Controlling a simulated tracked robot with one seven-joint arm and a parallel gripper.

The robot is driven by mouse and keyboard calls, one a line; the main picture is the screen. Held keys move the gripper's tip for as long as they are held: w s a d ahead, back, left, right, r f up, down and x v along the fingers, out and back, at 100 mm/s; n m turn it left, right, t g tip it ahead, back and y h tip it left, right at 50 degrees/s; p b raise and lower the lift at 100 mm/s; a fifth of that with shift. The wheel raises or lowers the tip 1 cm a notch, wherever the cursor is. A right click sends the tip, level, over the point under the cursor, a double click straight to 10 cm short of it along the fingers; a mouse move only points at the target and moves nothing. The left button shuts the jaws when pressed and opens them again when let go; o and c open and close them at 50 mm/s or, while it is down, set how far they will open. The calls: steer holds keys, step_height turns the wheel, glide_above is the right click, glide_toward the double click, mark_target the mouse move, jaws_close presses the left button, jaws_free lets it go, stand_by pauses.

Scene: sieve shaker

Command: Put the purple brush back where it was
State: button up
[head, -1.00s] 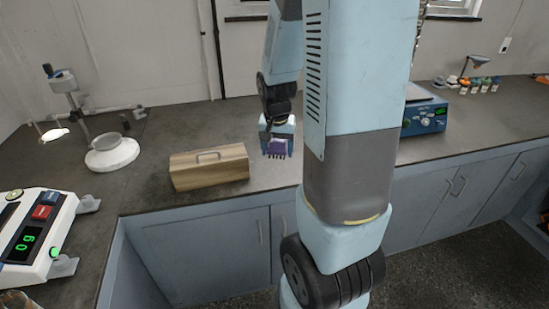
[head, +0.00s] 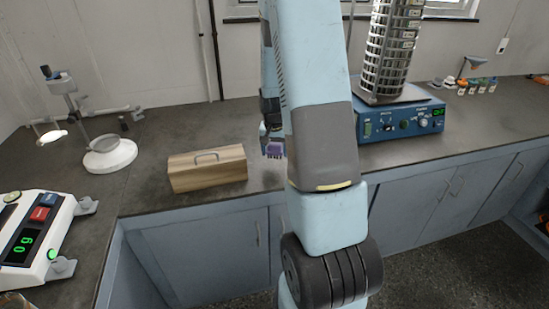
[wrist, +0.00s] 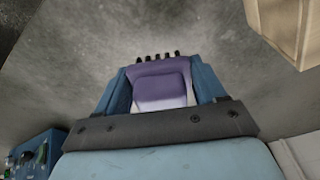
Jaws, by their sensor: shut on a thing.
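The purple brush (head: 274,149) hangs at the end of my arm, over the counter just right of the wooden box. The wrist view shows the purple brush (wrist: 162,84) between the two blue fingers, with a row of dark bristle tufts pointing away from me. My gripper (wrist: 163,90) is shut on it. In the head view my gripper (head: 271,132) is partly hidden behind my own arm. I cannot tell whether the bristles touch the counter.
The wooden box (head: 207,169) with a handle stands close to the left; it also shows in the wrist view (wrist: 290,28). The blue sieve shaker (head: 402,121) with its sieve stack is to the right. A scale (head: 32,240) and a magnifier stand (head: 110,155) are at left.

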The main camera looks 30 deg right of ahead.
mark_target(275, 157)
steer(key=shift+w+d+f, duration=0.1)
steer(key=shift+w+f, duration=0.05)
steer(key=shift+f, duration=0.15)
steer(key=shift+w+d+f, duration=0.1)
steer(key=shift+f, duration=1.55)
steer(key=o, duration=0.9)
steer(key=shift+o, duration=0.2)
